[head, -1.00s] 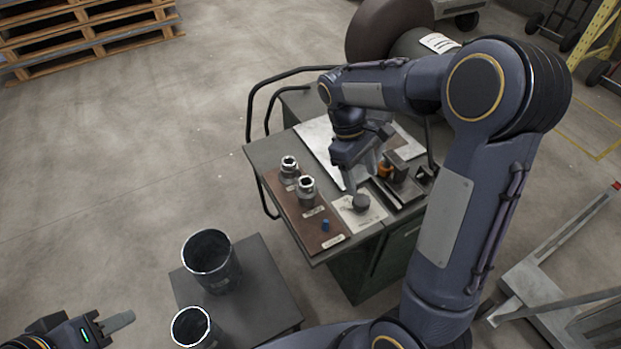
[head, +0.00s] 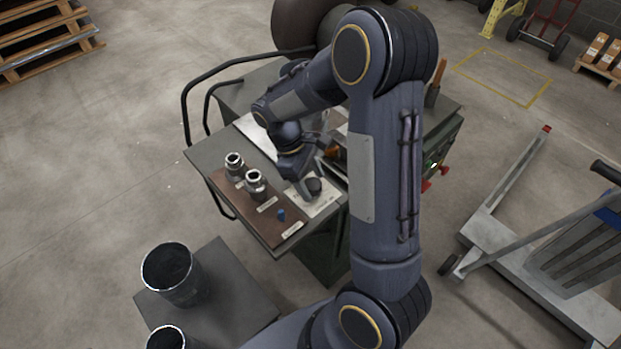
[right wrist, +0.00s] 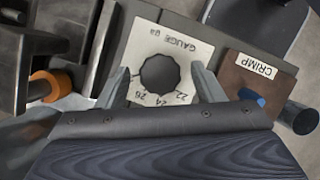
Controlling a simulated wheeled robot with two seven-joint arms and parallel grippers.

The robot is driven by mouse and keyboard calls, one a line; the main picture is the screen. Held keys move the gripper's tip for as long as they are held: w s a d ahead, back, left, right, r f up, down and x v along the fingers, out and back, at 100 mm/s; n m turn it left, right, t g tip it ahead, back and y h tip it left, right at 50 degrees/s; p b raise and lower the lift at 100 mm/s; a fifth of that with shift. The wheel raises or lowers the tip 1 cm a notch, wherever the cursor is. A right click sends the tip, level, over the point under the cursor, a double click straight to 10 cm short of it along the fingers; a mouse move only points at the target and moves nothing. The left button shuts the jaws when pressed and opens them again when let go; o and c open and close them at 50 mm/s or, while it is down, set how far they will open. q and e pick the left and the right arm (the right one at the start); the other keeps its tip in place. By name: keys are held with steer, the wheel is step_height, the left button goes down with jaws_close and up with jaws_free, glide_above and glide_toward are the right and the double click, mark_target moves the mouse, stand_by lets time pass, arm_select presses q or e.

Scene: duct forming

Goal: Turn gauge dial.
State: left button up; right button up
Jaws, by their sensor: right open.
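The gauge dial is a dark scalloped knob (right wrist: 160,73) on a pale plate (right wrist: 182,48) marked GAUGE with numbers such as 22, 24 and 26. In the head view the knob (head: 313,187) sits near the front edge of the machine cart. My right gripper (right wrist: 162,82) is open, with one finger on each side of the knob and a gap visible on both sides. In the head view the right gripper (head: 309,180) is right over the plate (head: 325,200). My left gripper is out of the head view.
A brown board (head: 245,208) beside the plate carries two metal fittings (head: 256,183) and a small blue peg (head: 281,214). A CRIMP label (right wrist: 255,66) shows on it. An orange part (right wrist: 50,84) lies left in the wrist view. Dark cylinders (head: 172,275) stand on a low table.

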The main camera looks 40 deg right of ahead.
steer(key=c, duration=1)
steer(key=shift+o, duration=0.2)
steer(key=m+y+p, duration=0.1)
steer(key=m, duration=0.2)
steer(key=shift+d+r+m+g, duration=0.1)
steer(key=shift+m+g, duration=0.3)
steer(key=shift+d+m+y+p, duration=0.1)
steer(key=shift+m+y+p, duration=0.7)
steer(key=shift+m, duration=1.1)
steer(key=o, duration=1)
steer(key=shift+c, duration=0.2)
